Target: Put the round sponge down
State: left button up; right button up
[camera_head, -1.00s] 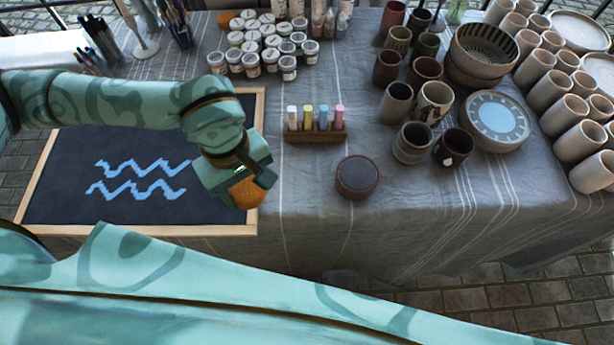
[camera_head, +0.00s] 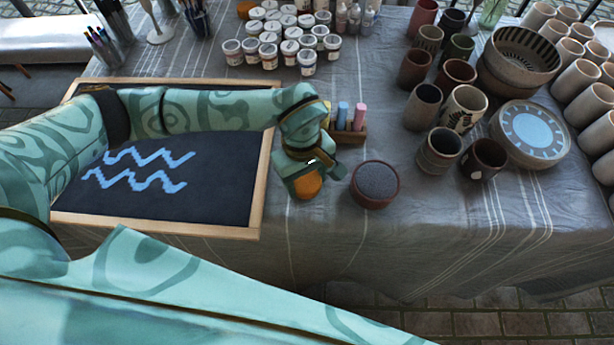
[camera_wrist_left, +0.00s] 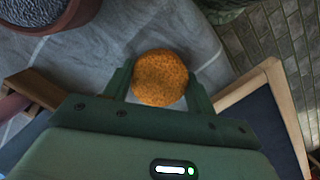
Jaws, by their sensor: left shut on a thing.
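The round sponge (camera_head: 308,185) is orange and sits between the fingers of my left gripper (camera_head: 312,188), which is shut on it. In the left wrist view the sponge (camera_wrist_left: 160,78) shows between the two green fingers of the gripper (camera_wrist_left: 160,85), with grey cloth behind it. In the head view the gripper is over the cloth between the chalkboard (camera_head: 255,205) and a dark round pot with a grey top (camera_head: 375,184). I cannot tell whether the sponge touches the cloth. My right gripper is not in view.
A wooden chalk holder (camera_head: 352,136) with coloured chalks stands just behind the gripper, partly hidden by my arm. Several cups (camera_head: 438,148) and a blue-centred plate (camera_head: 531,132) stand to the right. The grey cloth (camera_head: 330,240) in front of the gripper is clear.

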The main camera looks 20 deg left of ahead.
pick_arm(q)
jog(key=o, duration=0.9)
jog(key=r+p, duration=0.1)
jog(key=r, duration=0.3)
jog(key=r+p, duration=0.1)
jog(key=r, duration=0.3)
jog(key=w+a+r+p, duration=0.1)
jog(key=r, duration=0.3)
jog(key=shift+a+r+p, duration=0.1)
jog(key=shift+p, duration=0.25)
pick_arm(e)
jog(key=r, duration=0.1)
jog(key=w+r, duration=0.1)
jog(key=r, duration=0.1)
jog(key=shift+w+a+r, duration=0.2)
pick_arm(q)
jog(key=shift+s, duration=0.15)
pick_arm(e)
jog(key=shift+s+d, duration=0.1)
